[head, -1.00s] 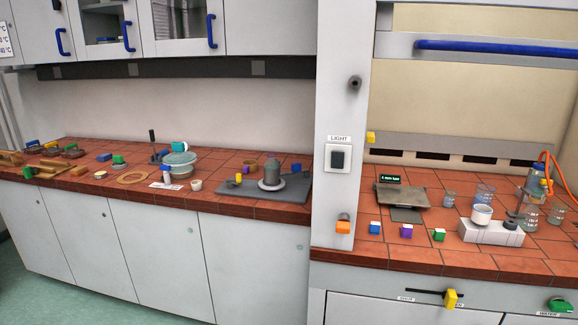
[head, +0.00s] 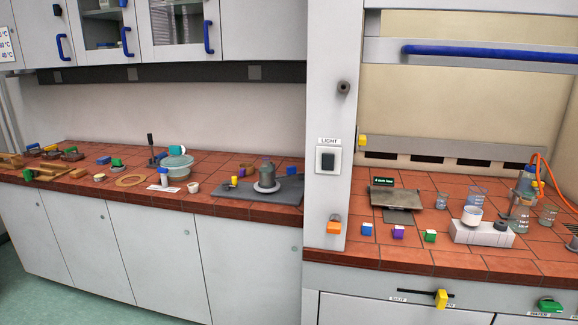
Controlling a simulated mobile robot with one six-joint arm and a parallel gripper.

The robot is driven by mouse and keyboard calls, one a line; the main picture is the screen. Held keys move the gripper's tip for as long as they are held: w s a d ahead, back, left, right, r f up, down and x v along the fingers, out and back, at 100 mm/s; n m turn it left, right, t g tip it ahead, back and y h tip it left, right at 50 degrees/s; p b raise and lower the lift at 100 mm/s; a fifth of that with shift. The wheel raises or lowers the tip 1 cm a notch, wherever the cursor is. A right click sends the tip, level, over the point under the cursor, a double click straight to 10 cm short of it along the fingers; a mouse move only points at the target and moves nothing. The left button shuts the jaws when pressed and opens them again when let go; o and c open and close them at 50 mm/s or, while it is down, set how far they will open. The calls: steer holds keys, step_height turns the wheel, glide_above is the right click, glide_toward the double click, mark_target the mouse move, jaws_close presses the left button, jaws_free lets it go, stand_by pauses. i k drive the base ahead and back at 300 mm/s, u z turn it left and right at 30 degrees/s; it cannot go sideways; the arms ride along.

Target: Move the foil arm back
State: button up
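I cannot make out for certain which part is the foil arm. On the left bench, a grey metal can (head: 266,173) stands on a pale round base on a dark grey board (head: 284,190). A yellow block (head: 234,181) and a blue block (head: 291,171) are at the board's sides; how they are joined to it is too small to tell. A black upright post (head: 150,142) stands farther left, near a pale green bowl (head: 177,165). My gripper is not in view.
A grey pillar (head: 330,110) divides the left bench (head: 125,203) from the hood bay. In the bay, a flat balance (head: 395,199), several coloured cubes, a white block (head: 482,234) with a white cup (head: 472,215), and glassware stand on tiles. Cupboards (head: 180,28) hang above.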

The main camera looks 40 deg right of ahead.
mark_target(291, 171)
steer(key=z, duration=0.05)
steer(key=i, duration=0.95)
steer(key=u, duration=0.05)
